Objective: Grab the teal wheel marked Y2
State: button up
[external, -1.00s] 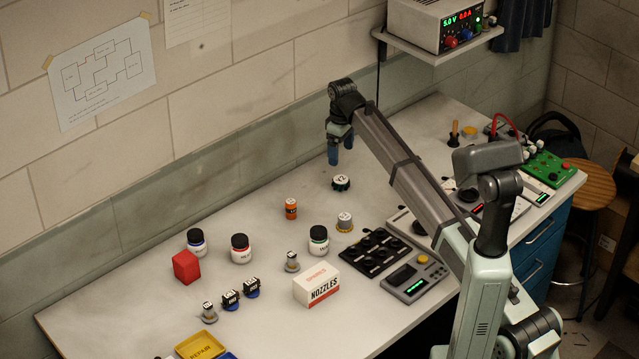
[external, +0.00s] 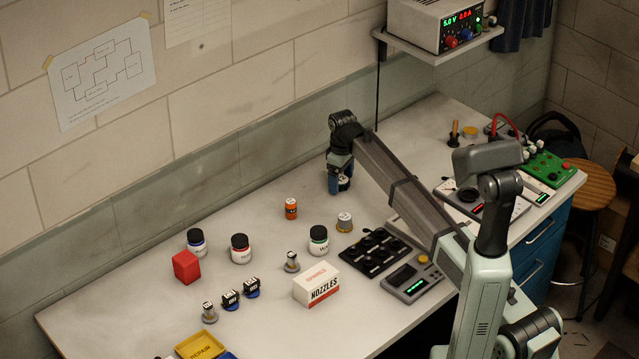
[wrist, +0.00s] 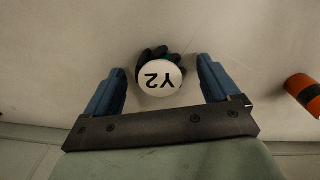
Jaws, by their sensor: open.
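The Y2 wheel (wrist: 159,78) has a white round top marked Y2, upside down in the wrist view, with black knobs and a little teal showing at its edge. My gripper (wrist: 160,80) is open, with one blue finger on each side of the wheel. A gap shows between each finger and the wheel. In the external view, my gripper (external: 340,185) is low over the bench at the wheel (external: 344,183), which is partly hidden behind the fingers.
An orange cylinder (external: 291,208) stands to the left of my gripper and also shows at the right of the wrist view (wrist: 305,92). A grey wheel with an orange base (external: 344,222) stands nearer the camera. The bench (external: 262,190) right around the wheel is clear.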

jog(key=c, duration=1.2)
jog(key=shift+o, duration=0.2)
jog(key=shift+r, duration=0.1)
